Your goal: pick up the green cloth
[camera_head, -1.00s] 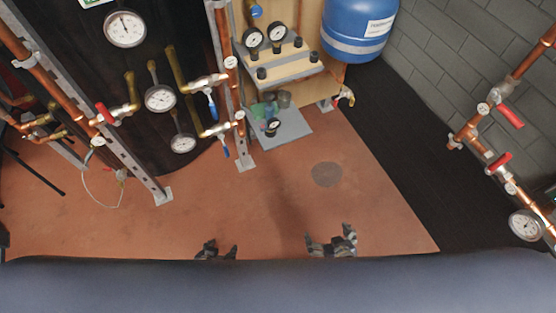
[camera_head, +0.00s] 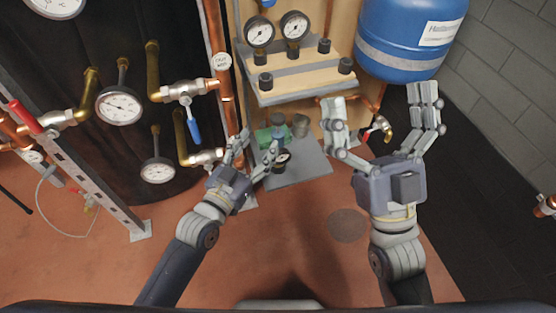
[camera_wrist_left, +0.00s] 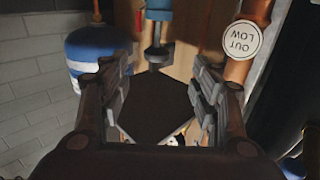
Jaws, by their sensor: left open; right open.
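The green cloth (camera_head: 264,135) lies on the low grey tray (camera_head: 305,164) below the wooden shelf, beside a small dark gauge (camera_head: 283,158) and a grey cup (camera_head: 300,125). My left gripper (camera_head: 254,150) is open and empty. In the head view it overlaps the tray's left part, close to the cloth and partly in front of it. In the left wrist view my left gripper (camera_wrist_left: 160,105) has its fingers spread with nothing between them, and I cannot make out the cloth there. My right gripper (camera_head: 382,115) is open and empty, right of the tray.
The wooden shelf (camera_head: 290,82) with gauges stands behind the tray. A blue tank (camera_head: 405,35) is at the upper right. Copper pipes, valves and a metal frame (camera_head: 85,185) stand on the left. The reddish floor (camera_head: 290,235) in front is clear.

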